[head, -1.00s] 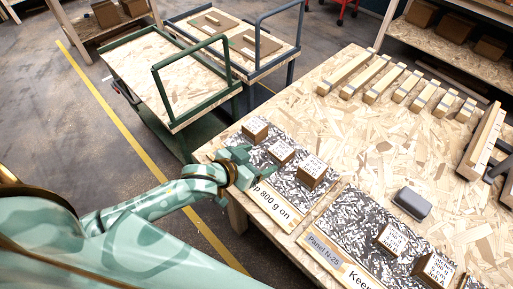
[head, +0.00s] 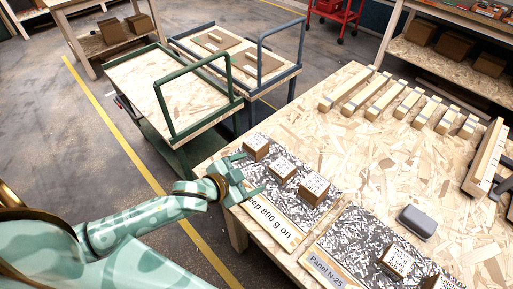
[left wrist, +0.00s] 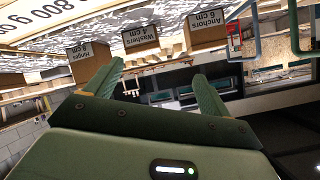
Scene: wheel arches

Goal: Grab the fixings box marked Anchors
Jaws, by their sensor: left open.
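My right gripper is not in view.
A Washers box (head: 282,169) and another labelled box (head: 314,190) stand beside it to the right. A second panel with two boxes and a grey case (head: 417,221) lie further right. Wooden blocks line the table's back. A green trolley (head: 165,95) stands left.

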